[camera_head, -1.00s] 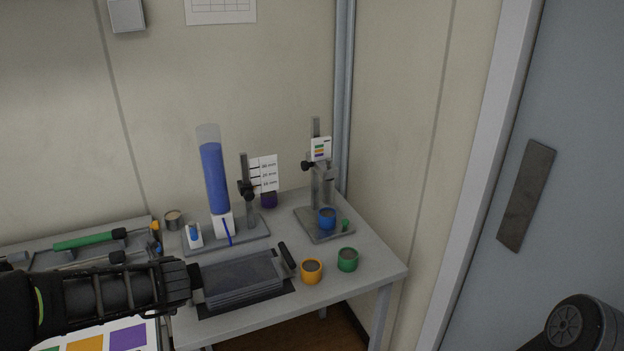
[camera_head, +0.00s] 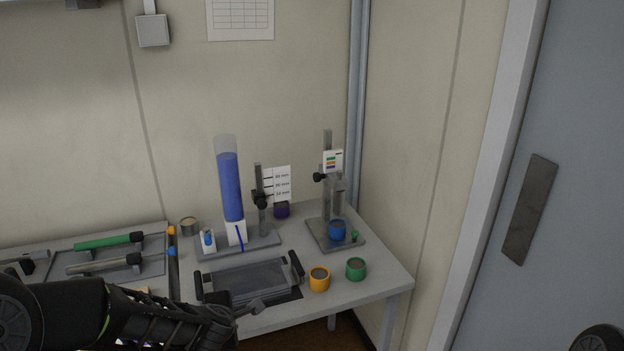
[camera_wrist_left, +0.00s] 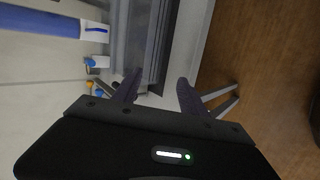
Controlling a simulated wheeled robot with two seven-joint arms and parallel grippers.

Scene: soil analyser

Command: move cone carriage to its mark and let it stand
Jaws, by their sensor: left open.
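The right-hand stand (camera_head: 327,200) rises from a grey base plate with a blue cup (camera_head: 337,230) on it. A carriage with a black knob (camera_head: 319,177) sits high on its column, below a card with coloured bars (camera_head: 333,161). This looks like the cone carriage; the cone itself is too small to make out. A second stand has a black clamp (camera_head: 260,199) beside a card with mm marks (camera_head: 278,184). My left gripper (camera_head: 257,307) is open and empty at the table's front edge, in front of the grey tray, well away from both stands; its spread fingers show in the left wrist view (camera_wrist_left: 157,90).
The grey tray (camera_head: 250,281) has black handles at both ends. An orange cup (camera_head: 319,279) and a green cup (camera_head: 356,269) stand right of it. A tall blue-filled cylinder (camera_head: 230,185) stands behind. Green-handled (camera_head: 104,241) and grey tools lie at left. The right front corner is clear.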

